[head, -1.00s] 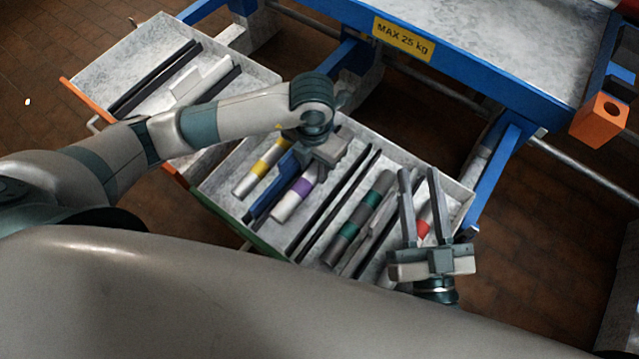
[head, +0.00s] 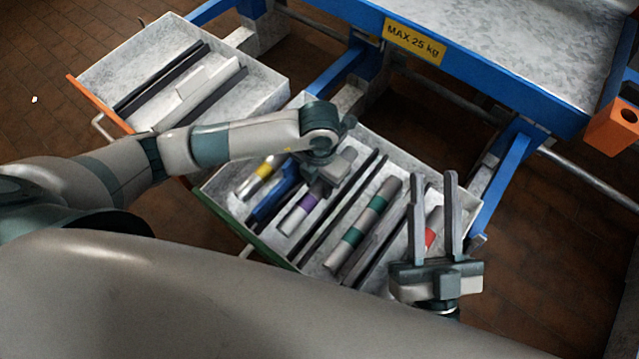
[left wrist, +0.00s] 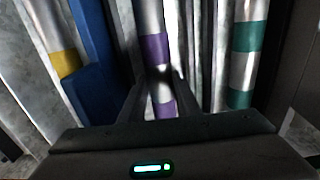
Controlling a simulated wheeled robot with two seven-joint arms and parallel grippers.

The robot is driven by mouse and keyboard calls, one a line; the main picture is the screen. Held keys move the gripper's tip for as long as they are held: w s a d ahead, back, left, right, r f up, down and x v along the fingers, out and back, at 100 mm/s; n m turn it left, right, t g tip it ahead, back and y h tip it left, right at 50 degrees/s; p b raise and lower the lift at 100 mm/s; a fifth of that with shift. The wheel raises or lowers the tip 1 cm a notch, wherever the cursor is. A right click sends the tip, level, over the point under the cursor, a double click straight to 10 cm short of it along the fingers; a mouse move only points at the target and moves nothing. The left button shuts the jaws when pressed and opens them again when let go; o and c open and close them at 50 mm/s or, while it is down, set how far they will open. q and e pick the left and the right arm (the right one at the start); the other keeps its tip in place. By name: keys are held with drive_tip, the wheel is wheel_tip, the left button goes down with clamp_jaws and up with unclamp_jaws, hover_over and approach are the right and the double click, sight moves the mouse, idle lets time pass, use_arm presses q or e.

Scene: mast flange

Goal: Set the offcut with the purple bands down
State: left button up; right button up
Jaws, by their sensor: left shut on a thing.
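The silver offcut with purple bands (head: 296,216) is inside the open green-fronted drawer (head: 232,228), between dividers. In the left wrist view the offcut (left wrist: 153,20) runs up between the fingers, with two purple bands showing. My left gripper (head: 320,188) is shut on it from above; in the left wrist view the fingers (left wrist: 160,80) flank it. Whether the offcut touches the drawer floor I cannot tell. My right gripper (head: 434,215) is open and empty, over the drawer's right end.
A yellow-banded offcut (head: 250,184) and a blue piece (head: 268,206) lie left of it. A green-banded offcut (head: 364,222) and a red-banded one (head: 431,238) lie to the right. An orange-fronted drawer (head: 90,98) stands open at left, below the blue bench (head: 480,75).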

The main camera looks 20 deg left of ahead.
sight(319, 186)
use_arm(q)
drive_tip(key=shift+f, duration=0.15)
use_arm(e)
drive_tip(key=shift+r, duration=0.15)
use_arm(q)
drive_tip(key=o, duration=1.2)
drive_tip(key=shift+c, duration=0.2)
use_arm(e)
drive_tip(key=shift+d+r, duration=0.1)
drive_tip(key=shift+r, duration=0.05)
use_arm(q)
drive_tip(key=shift+r, duration=0.35)
wheel_tip(319, 186, up, 12)
drive_tip(key=p, duration=0.2)
drive_tip(key=shift+f+p, duration=0.2)
drive_tip(key=shift+p, duration=0.15)
use_arm(e)
drive_tip(key=w+f+g+h, duration=0.2)
drive_tip(key=f+g, duration=0.3)
drive_tip(key=f, duration=0.4)
drive_tip(key=shift+w+d+f+g, duration=0.2)
drive_tip(key=shift+w+d+g, duration=0.1)
drive_tip(key=shift+w, duration=0.5)
